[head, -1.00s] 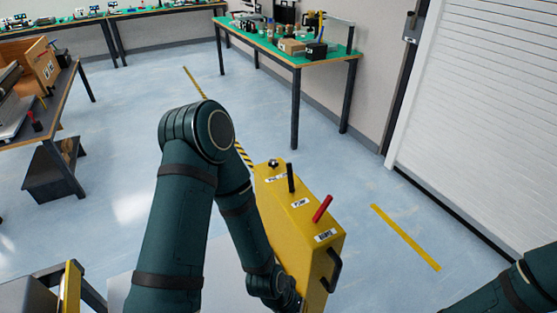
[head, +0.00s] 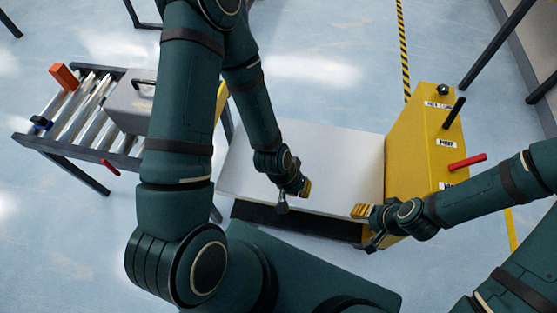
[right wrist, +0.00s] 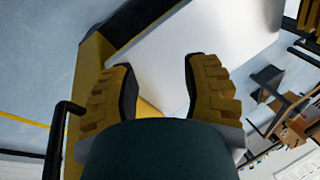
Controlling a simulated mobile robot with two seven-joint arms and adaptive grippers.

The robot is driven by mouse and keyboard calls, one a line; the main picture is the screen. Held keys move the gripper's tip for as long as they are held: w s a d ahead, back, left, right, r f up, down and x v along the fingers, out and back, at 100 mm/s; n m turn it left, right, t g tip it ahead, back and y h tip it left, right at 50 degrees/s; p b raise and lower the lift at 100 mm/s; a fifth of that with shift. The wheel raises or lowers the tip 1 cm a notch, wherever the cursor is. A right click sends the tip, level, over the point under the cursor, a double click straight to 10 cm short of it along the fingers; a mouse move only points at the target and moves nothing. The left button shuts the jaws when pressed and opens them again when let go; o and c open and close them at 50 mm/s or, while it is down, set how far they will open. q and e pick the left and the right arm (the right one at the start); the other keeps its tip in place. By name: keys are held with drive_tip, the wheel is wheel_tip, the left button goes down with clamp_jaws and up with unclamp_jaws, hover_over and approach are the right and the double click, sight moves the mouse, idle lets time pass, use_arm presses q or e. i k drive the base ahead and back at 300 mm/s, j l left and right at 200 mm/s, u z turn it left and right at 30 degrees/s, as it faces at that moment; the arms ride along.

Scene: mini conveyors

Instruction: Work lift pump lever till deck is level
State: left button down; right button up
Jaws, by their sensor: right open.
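The yellow lift column (head: 420,150) stands right of centre in the head view. A black lever (head: 455,112) and a red lever (head: 467,161) stick out of its labelled top, the label between them seeming to read PUMP. The pale grey deck (head: 330,165) spreads left from the column. My right gripper (head: 367,228) is open and empty at the deck's near right corner, apart from both levers. The right wrist view shows its two fingers (right wrist: 158,90) apart with the deck (right wrist: 215,35) beyond. My left gripper (head: 295,196) hangs over the deck, its fingers apart and empty.
A roller conveyor (head: 85,135) stands left of the deck, carrying a grey case (head: 130,103) and an orange block (head: 64,77). Striped floor tape (head: 401,45) runs behind the column. A black handle (right wrist: 62,140) shows in the right wrist view.

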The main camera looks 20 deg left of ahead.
sight(456, 109)
drive_tip(key=l, duration=1.3)
drive_tip(key=u, duration=0.05)
